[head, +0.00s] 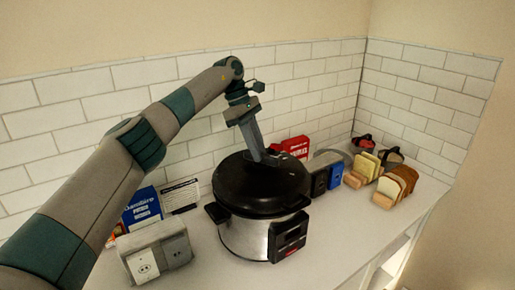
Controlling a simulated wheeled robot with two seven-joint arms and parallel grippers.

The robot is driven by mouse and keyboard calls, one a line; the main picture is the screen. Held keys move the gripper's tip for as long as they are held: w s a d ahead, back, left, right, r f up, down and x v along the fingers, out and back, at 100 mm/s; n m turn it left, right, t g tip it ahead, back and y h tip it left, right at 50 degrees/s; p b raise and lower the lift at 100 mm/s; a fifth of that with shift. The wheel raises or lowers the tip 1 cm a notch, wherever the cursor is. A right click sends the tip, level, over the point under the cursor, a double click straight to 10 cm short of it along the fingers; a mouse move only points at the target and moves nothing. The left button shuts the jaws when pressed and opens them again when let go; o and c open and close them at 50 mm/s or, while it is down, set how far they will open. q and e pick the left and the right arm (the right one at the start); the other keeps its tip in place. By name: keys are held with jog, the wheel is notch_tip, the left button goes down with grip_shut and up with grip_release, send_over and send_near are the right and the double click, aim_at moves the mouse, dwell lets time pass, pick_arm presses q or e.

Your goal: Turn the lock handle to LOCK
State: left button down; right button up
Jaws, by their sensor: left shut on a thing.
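A pressure cooker (245,236) with a steel body and a black lid (236,177) stands upright on the white counter. My left gripper (266,157) reaches down from above to the top of the lid, right of its middle. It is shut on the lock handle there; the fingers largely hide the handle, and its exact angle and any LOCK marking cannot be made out. A black side handle with a panel (289,237) faces front right, and a smaller black handle (216,213) is on the left. My right gripper is not in view.
A grey box with socket-like fronts (158,254) and a blue box (142,208) stand left of the cooker. A red box (296,147), a black-and-blue item (336,175) and bread slices in wooden holders (387,187) stand right. Tiled walls close off the back; the front right counter is clear.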

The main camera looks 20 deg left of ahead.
pick_arm(q)
jog(key=c, duration=1.6)
grip_release()
jog(key=shift+r, duration=0.15)
jog(key=shift+w+a+r+b, duration=0.1)
jog(key=shift+a+r+b, duration=0.2)
jog(key=shift+r+b, duration=0.3)
jog(key=b+v, duration=0.1)
jog(key=v, duration=0.3)
jog(key=shift+a+r, duration=0.1)
jog(key=shift+r, duration=0.3)
jog(key=p+v, duration=0.2)
jog(key=v, duration=0.3)
jog(key=shift+a+r, duration=0.1)
jog(key=shift+r, duration=0.2)
jog(key=shift+f, duration=0.15)
